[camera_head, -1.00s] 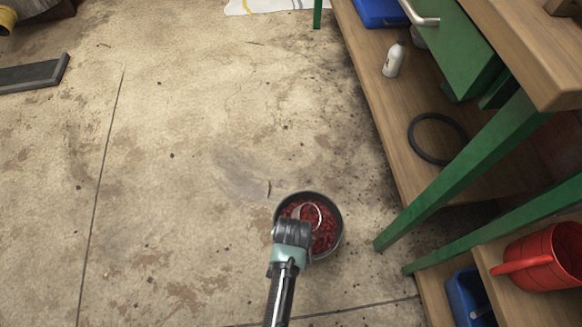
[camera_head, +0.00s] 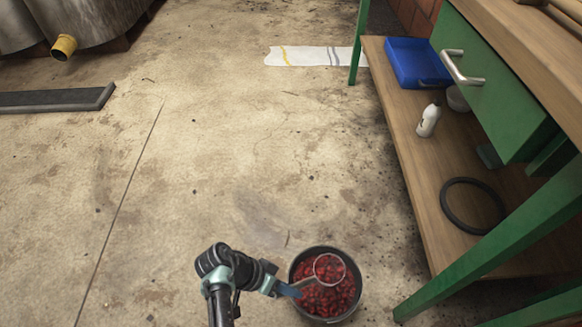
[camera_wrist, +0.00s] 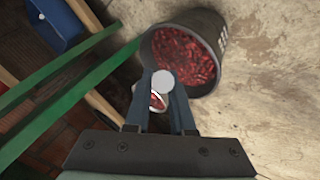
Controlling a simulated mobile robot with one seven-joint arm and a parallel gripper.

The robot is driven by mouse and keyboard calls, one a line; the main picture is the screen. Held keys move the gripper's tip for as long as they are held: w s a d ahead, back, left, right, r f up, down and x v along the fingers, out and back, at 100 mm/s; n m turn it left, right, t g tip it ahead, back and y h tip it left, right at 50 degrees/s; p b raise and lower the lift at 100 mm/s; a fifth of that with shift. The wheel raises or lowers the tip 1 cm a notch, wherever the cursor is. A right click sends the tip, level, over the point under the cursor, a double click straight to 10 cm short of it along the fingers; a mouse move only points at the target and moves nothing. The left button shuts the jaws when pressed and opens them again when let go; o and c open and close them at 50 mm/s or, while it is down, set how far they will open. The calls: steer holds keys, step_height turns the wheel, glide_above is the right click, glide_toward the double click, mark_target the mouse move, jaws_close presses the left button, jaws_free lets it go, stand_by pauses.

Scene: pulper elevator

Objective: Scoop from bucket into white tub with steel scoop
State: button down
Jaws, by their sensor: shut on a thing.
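The dark bucket (camera_head: 354,304), holding red berry-like pieces, stands on the floor at the bottom of the head view. It also shows in the wrist view (camera_wrist: 216,45). My gripper (camera_head: 287,289) is at the bucket's left rim in the head view, shut on the steel scoop (camera_head: 306,283). The scoop's round rim is over the red contents; I cannot tell whether it touches them. In the wrist view the fingers (camera_wrist: 164,88) close around the scoop's pale end, with some red showing in the bowl below. I cannot identify the white tub with certainty.
A green-framed bench with a wooden lower shelf (camera_head: 420,165) stands to the right. The floor left of the bucket is clear.

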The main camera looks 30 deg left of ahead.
steer(key=shift+r, duration=0.1)
step_height(320, 180, up, 5)
steer(key=p, duration=0.5)
